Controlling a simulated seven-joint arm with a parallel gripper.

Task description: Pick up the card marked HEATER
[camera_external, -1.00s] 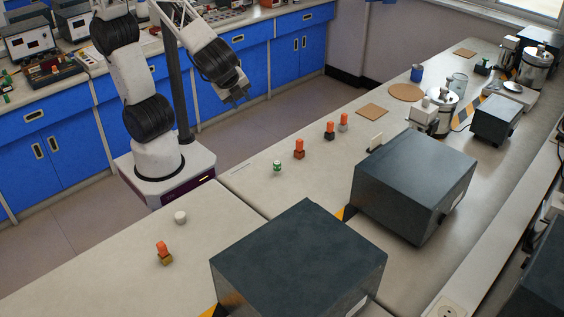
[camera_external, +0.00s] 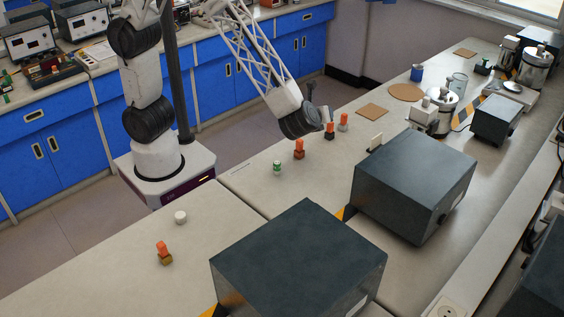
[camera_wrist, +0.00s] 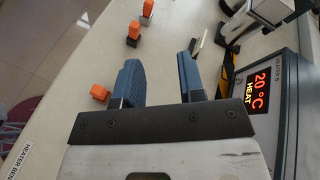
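A dark box (camera_external: 415,185) stands beside the card; its display (camera_wrist: 259,89) reads 20 °C HEAT. A flat bench label (camera_wrist: 15,150) begins "HEATER BEN". Bare bench lies between the pieces and boxes.

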